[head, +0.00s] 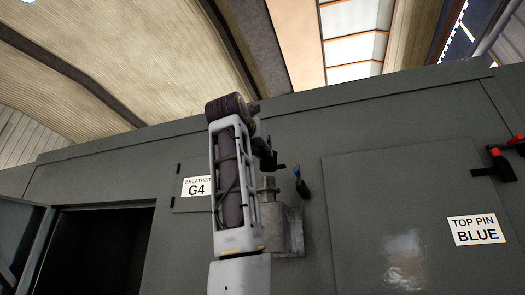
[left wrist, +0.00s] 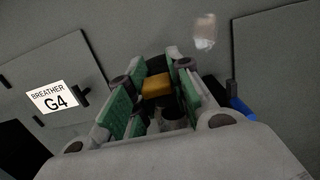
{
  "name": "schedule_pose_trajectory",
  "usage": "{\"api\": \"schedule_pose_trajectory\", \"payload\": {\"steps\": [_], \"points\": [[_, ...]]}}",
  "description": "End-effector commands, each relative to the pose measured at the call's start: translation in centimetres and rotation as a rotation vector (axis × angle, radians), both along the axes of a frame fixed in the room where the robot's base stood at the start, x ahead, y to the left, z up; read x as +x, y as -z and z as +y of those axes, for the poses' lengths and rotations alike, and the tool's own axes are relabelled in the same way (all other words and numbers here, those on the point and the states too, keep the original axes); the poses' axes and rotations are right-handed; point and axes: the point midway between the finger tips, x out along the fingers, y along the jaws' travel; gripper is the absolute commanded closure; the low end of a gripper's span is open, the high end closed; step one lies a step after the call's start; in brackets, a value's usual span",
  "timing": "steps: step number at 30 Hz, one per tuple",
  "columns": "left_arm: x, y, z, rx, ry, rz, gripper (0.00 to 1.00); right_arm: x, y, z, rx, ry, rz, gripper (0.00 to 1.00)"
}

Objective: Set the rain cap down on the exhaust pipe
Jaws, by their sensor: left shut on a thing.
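My left gripper (head: 267,158) is raised in front of the grey enclosure wall. In the left wrist view, its green-padded fingers (left wrist: 152,95) are shut on a small yellow block, which appears to be the grip of the rain cap (left wrist: 157,85). The cap's body is not clearly visible. A short upright grey pipe (head: 268,184), apparently the exhaust pipe, stands on a grey box (head: 291,229) just below the gripper in the head view. My arm hides part of the box. I cannot tell whether the cap touches the pipe. My right gripper is out of view.
A blue-handled part (head: 301,182) sits on the wall close right of the pipe. A "BREATHER G4" panel (head: 190,205) is at left, beside a dark opening (head: 92,252). A "TOP PIN BLUE" panel (head: 390,220) and red-handled latch (head: 498,160) are at right.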

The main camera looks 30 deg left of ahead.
Motion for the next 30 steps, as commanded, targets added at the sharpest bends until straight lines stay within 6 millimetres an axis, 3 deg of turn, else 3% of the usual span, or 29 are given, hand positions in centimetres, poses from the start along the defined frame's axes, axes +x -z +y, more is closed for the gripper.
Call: {"api": "schedule_pose_trajectory", "payload": {"steps": [15,30], "points": [[-0.1,2.1,0.0,0.003,-0.004,-0.014,1.0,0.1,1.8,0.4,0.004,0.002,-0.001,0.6],[-0.1,2.3,0.0,0.002,-0.005,-0.013,1.0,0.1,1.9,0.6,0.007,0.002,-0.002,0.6]]}}
